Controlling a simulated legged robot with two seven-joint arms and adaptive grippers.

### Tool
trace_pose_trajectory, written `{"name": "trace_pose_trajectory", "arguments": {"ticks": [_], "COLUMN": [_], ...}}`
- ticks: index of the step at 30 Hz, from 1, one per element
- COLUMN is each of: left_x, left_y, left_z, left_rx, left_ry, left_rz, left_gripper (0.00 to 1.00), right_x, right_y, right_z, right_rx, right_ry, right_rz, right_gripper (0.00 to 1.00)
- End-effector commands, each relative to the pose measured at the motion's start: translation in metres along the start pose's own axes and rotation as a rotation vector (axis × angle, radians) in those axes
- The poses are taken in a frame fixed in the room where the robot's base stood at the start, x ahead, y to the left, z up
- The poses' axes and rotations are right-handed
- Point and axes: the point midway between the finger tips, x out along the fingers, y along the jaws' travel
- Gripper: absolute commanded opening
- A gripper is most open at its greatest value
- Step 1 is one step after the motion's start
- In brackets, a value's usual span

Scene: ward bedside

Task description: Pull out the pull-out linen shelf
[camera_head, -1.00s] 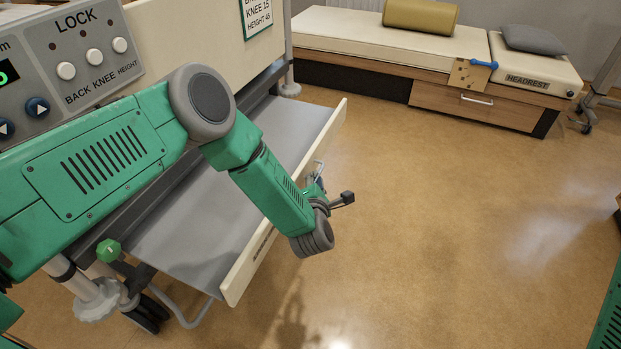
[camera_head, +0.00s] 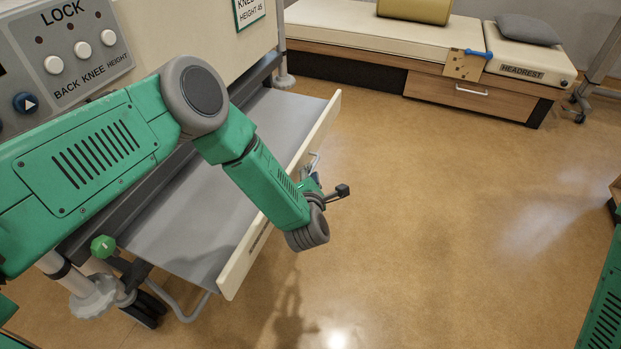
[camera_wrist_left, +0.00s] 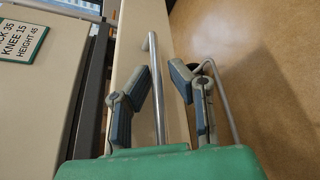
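The pull-out linen shelf (camera_head: 190,215) stands out from the bed frame, with a grey top and a cream front board (camera_head: 240,262). Its metal handle (camera_head: 314,160) is partly hidden behind my left gripper (camera_head: 318,182). In the left wrist view the front board (camera_wrist_left: 132,35) has the handle bar (camera_wrist_left: 156,85) running between the two fingers of my left gripper (camera_wrist_left: 162,78). The fingers are apart, with a gap visible on each side of the bar. My right gripper is not in view.
A control panel (camera_head: 75,50) with LOCK lettering and a green knob (camera_head: 103,246) are at the left. A couch (camera_head: 375,38) with a drawer (camera_head: 460,95) and a grey pillow (camera_head: 527,33) stands at the back. The floor (camera_head: 430,220) right of the shelf is clear.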

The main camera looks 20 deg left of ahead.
Motion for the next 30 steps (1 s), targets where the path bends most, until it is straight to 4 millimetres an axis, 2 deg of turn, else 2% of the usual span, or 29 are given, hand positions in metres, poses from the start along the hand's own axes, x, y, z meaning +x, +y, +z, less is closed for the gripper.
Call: {"name": "trace_pose_trajectory", "arguments": {"ticks": [5,12,18,23,30], "left_x": [-0.02,-0.072,-0.105,-0.117,-0.118], "left_y": [-0.001,-0.002,-0.002,-0.002,-0.002], "left_z": [0.0,-0.001,-0.001,-0.001,-0.001], "left_rx": [0.0,0.001,0.001,0.001,0.0], "left_ry": [0.0,0.001,0.001,0.001,0.001], "left_rz": [-0.004,-0.006,-0.006,-0.004,-0.002], "left_gripper": [0.17,0.17,0.17,0.17,0.17], "right_x": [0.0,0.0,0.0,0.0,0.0], "right_y": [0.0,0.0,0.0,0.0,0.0], "right_z": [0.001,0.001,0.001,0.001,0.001], "right_rx": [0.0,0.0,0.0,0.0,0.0], "right_ry": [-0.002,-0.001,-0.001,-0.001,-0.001], "right_rz": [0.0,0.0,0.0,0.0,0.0], "right_gripper": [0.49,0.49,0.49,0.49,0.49]}}
